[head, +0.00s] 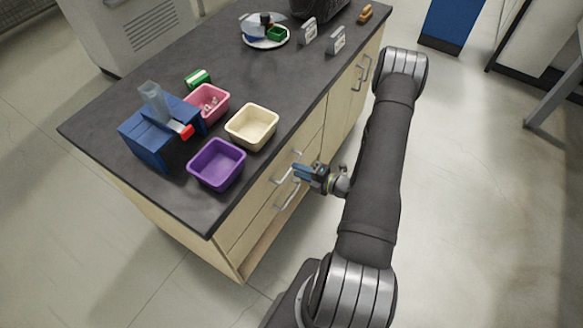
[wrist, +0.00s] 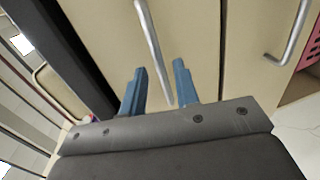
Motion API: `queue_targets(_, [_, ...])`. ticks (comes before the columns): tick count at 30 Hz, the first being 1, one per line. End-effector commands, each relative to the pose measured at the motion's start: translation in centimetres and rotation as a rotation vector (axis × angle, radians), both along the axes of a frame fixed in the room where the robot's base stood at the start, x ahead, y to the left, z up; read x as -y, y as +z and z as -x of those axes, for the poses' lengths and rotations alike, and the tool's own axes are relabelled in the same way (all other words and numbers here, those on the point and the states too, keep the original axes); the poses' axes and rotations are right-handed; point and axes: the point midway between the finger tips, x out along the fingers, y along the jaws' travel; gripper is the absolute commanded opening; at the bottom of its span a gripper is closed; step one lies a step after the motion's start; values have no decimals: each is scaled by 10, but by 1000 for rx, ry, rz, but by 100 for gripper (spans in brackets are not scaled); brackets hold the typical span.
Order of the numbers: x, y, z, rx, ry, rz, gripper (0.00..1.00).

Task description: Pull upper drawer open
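The upper drawer (wrist: 105,30) is the pale wooden front just under the dark countertop edge. It looks shut flush in the cabinet. Its metal bar handle (wrist: 150,40) runs down between my fingers in the wrist view. My gripper (wrist: 158,68) has two blue fingers, one on each side of the handle, with visible gaps, so it is open. In the head view my gripper (head: 300,173) is at the cabinet front by the handles, and partly covers them. Whether a finger touches the handle I cannot tell.
A second drawer's handle (wrist: 290,35) is to the right in the wrist view. On the countertop (head: 200,135) stand a purple bin (head: 217,164), a cream bin (head: 252,126), a pink bin (head: 208,102) and a blue device (head: 150,138). The floor (head: 480,200) right of my arm is clear.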

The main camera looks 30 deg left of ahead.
Motion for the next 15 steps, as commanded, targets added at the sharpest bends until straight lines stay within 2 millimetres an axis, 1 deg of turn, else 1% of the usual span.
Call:
queue_targets(1, [-8, -2, 1, 0, 3, 0, 28])
queue_targets(6, [-26, -5, 0, 1, 2, 0, 28])
queue_targets(10, [-34, -7, 0, 0, 1, 0, 28])
queue_targets(15, [-36, -7, 0, 0, -1, 0, 28])
